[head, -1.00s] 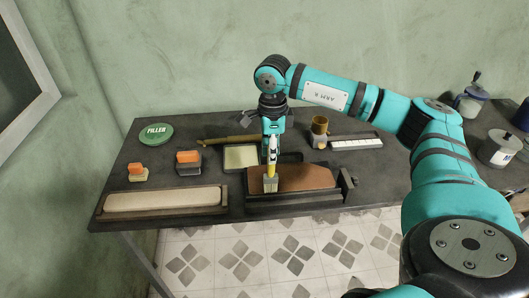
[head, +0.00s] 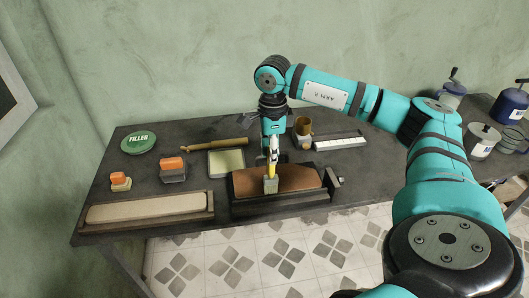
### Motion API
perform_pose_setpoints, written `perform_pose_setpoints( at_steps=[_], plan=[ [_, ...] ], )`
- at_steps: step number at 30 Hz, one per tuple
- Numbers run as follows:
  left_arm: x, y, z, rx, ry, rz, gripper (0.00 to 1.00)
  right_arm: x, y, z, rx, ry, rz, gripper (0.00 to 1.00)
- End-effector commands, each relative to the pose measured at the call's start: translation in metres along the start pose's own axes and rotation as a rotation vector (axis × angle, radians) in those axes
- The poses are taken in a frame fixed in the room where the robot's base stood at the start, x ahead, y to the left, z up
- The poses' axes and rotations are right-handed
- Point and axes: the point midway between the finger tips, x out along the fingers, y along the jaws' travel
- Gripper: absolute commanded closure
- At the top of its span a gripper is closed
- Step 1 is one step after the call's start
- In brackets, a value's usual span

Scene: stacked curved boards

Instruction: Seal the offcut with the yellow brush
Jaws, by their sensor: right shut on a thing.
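The offcut appears to be the brown curved board (head: 299,178), lying in a dark holder (head: 283,204) at the table's front edge. My right gripper (head: 272,154) points down over it and is shut on the yellow brush (head: 271,170). The brush is upright, with its pale bristle end low over the middle of the board. The bristles look to be at the board's surface, but I cannot tell firm contact. The brush's upper part is partly hidden by the fingers. My left gripper is not in view.
A pale board (head: 147,207) lies in a tray on the left. Behind are orange-topped blocks (head: 173,167), a green filler lid (head: 139,142), a shallow pale-green tray (head: 226,162), a brown cup (head: 303,128) and a white strip (head: 339,142). Cans (head: 484,140) stand at right.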

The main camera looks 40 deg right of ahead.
Motion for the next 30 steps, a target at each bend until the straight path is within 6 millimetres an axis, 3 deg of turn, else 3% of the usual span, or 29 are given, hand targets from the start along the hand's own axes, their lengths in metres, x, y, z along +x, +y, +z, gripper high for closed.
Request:
perform_pose_setpoints(
  at_steps=[11, 24, 30],
  plan=[
    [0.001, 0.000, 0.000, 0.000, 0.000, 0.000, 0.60, 0.000, 0.000, -0.002, 0.000, 0.001, 0.001, 1.00],
    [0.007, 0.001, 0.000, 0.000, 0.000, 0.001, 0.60, 0.000, -0.001, -0.032, 0.000, 0.001, 0.001, 1.00],
    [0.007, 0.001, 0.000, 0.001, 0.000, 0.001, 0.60, -0.001, -0.001, -0.033, -0.001, 0.000, 0.000, 1.00]
  ],
)
